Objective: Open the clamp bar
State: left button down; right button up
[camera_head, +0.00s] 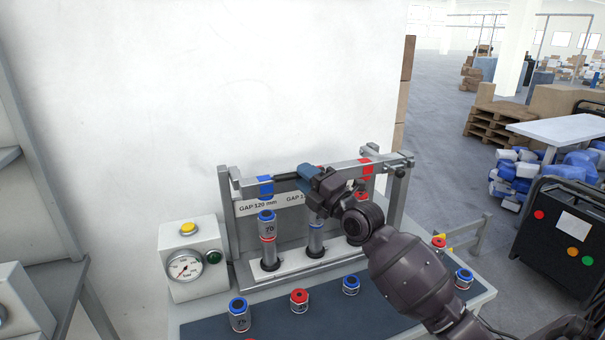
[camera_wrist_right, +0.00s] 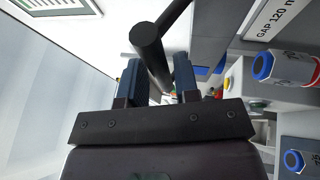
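The clamp bar (camera_head: 380,165) is a grey metal bar lying nearly level across the top of the test rig. It carries a blue block (camera_head: 265,186) and a red block (camera_head: 367,167). A dark round handle shows in the right wrist view (camera_wrist_right: 150,50). My right gripper (camera_head: 310,179) is at the middle of the bar and hides part of it. In the right wrist view its two blue fingers (camera_wrist_right: 158,82) lie on either side of the handle; whether they press on it cannot be told. My left gripper is not in view.
Blue- and red-topped cylinders (camera_head: 268,240) stand upright in the rig under the bar. Loose ones (camera_head: 300,301) stand on the dark mat in front. A gauge box (camera_head: 190,262) with a yellow button is at the left. A white wall is close behind.

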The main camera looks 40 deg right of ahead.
jog(key=shift+w+a+r, duration=0.1)
jog(key=shift+w+r, duration=0.05)
jog(key=shift+w, duration=0.45)
jog(key=shift+c, duration=0.3)
grip_shut()
jog(key=shift+r, duration=0.1)
